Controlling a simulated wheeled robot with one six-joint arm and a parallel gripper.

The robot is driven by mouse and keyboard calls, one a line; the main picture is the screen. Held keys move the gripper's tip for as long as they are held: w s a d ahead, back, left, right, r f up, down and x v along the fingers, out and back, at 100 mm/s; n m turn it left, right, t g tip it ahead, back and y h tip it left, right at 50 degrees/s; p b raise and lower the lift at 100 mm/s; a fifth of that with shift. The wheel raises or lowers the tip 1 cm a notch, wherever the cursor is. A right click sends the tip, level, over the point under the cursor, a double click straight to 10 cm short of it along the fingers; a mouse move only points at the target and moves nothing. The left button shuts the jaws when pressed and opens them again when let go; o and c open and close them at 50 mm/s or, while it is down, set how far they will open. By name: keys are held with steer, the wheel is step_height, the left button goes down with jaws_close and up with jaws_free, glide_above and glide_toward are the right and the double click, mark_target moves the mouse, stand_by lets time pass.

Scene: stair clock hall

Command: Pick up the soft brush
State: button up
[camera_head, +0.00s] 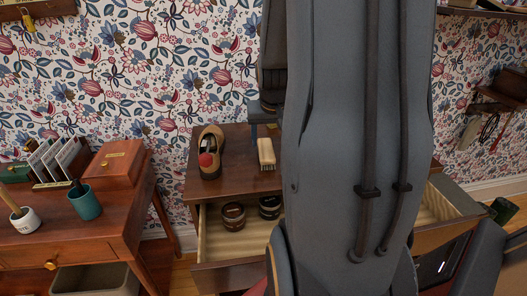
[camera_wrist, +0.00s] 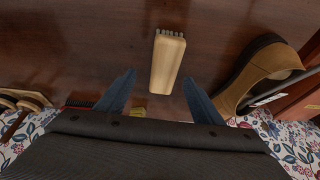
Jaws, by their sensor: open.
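A brush with a pale wooden back and light bristles (camera_head: 266,153) lies on the dark wooden table top, right of a brown shoe. It also shows in the wrist view (camera_wrist: 167,62), with its bristle ends at the top. I take it to be the soft brush. My gripper (camera_wrist: 158,77) is open and empty. In the wrist view its two blue-grey fingers stand apart, on either side of the brush's lower part, and I cannot tell how high above it they are. In the head view my arm hides part of the table.
The brown shoe (camera_head: 211,152) stands close by, also in the wrist view (camera_wrist: 258,72). Below the table top, an open drawer (camera_head: 221,248) holds two round tins (camera_head: 234,215).

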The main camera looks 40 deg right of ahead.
mark_target(266, 148)
steer(key=shift+a+p+x, duration=0.15)
steer(key=shift+a+x, duration=0.05)
steer(key=shift+x, duration=1.3)
steer(key=shift+a+p+x, duration=0.15)
steer(key=shift+x, duration=1.35)
steer(key=shift+w, duration=0.2)
steer(key=c, duration=1.2)
